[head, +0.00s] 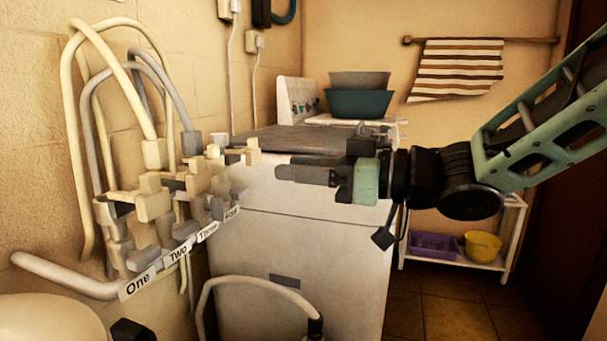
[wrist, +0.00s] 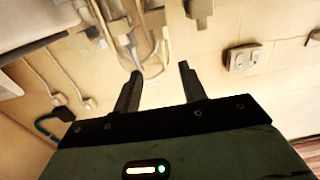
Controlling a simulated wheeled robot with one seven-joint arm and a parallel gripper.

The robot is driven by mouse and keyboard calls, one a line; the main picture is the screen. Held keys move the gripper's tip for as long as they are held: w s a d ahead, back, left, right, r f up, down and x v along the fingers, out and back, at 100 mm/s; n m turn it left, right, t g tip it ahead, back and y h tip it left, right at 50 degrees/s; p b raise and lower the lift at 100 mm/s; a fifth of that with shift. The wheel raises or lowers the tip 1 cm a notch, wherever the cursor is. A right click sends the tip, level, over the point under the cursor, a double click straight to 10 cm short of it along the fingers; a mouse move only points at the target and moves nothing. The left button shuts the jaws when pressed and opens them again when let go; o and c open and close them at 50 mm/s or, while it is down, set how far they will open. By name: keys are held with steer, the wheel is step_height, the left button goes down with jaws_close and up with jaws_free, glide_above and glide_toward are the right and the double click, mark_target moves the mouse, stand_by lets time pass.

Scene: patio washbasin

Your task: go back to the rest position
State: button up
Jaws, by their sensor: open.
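My gripper (head: 290,175) is at the middle of the head view, in front of the white washing machine (head: 300,245), and points left toward the wall. In the wrist view my gripper (wrist: 158,72) shows two dark fingers set apart with nothing between them. The fingertips are apart from the valves in the head view. The pipes and hoses (wrist: 130,30) also show beyond the fingers in the wrist view.
Basins (head: 358,103) stand on the far white surface. A striped towel (head: 457,70) hangs on a back-wall rail. A low shelf holds a purple basket (head: 434,245) and a yellow bucket (head: 483,247). A curved hose (head: 262,283) stands in front of the machine. Tiled floor is clear at lower right.

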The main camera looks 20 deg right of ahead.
stand_by(0.3)
step_height(320, 180, down, 15)
steer(key=s+a+m+g+h, duration=0.1)
steer(key=m+g+h, duration=0.25)
steer(key=h, duration=0.65)
steer(key=s+f+g+h, duration=0.2)
steer(key=s+f+g, duration=0.2)
steer(key=s, duration=0.5)
steer(key=s+f+g+h, duration=0.2)
steer(key=s+f+g, duration=0.15)
steer(key=s, duration=0.55)
step_height(320, 180, up, 18)
steer(key=p, duration=1.8)
steer(key=shift+w+a+n, duration=0.2)
steer(key=shift+a+n, duration=0.15)
